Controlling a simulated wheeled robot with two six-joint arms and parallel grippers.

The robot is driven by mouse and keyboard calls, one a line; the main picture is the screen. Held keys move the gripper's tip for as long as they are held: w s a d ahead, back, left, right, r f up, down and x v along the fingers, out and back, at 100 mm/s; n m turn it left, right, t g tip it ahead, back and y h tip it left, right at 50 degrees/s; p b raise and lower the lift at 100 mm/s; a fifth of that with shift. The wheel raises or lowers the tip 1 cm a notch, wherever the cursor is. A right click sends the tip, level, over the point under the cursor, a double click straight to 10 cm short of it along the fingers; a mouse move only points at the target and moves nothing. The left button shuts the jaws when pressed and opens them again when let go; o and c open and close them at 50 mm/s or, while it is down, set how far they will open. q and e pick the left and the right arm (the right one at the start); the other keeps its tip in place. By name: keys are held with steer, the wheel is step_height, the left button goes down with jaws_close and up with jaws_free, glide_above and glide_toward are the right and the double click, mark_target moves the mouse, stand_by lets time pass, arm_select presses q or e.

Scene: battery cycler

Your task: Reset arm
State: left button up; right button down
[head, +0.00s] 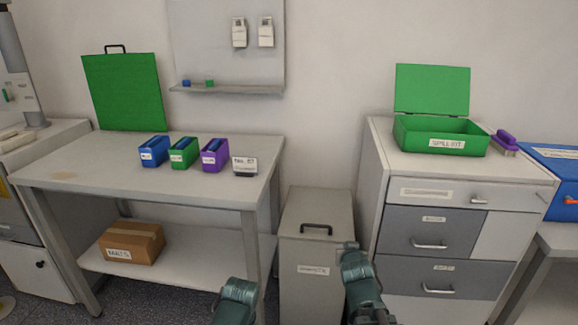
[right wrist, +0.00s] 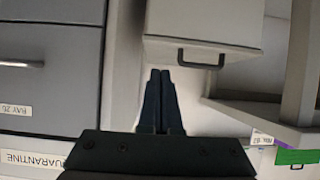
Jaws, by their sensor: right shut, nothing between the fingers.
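My right gripper (right wrist: 160,74) shows in the right wrist view with its two dark fingers together and nothing between them. It points into the space between the grey drawer cabinet and the lidded bin, touching neither as far as I can see. In the head view my right arm rises at the bottom, in front of the gap between bin and cabinet. My left arm shows at the bottom centre, in front of the table's right end. The left gripper's fingers are not visible.
A table (head: 105,188) holds blue (head: 153,151), green (head: 184,153) and purple (head: 215,155) holders. A lidded bin (head: 306,265) stands between it and the drawer cabinet (head: 413,282). An open green spill-kit box (head: 410,134) sits on the cabinet. A carton (head: 131,242) lies on the lower shelf.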

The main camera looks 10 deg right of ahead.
steer(key=s+a+r+n+g+p, duration=0.2)
steer(key=s+a+g+p, duration=0.2)
steer(key=s+a+p, duration=0.2)
steer(key=s+a+r+n+g+y+p, duration=0.1)
steer(key=s+a+r+n+g+p, duration=0.1)
steer(key=s+a+p, duration=0.4)
steer(key=s+a+r+n+g+p, duration=0.2)
steer(key=s+a+r+g+p, duration=0.2)
steer(key=s+a+g+p, duration=0.2)
steer(key=s+a, duration=0.2)
steer(key=s, duration=0.1)
steer(key=shift+s+a+r+n+y, duration=0.2)
steer(key=shift+n+y, duration=0.1)
steer(key=shift+y, duration=0.1)
steer(key=shift+d, duration=0.15)
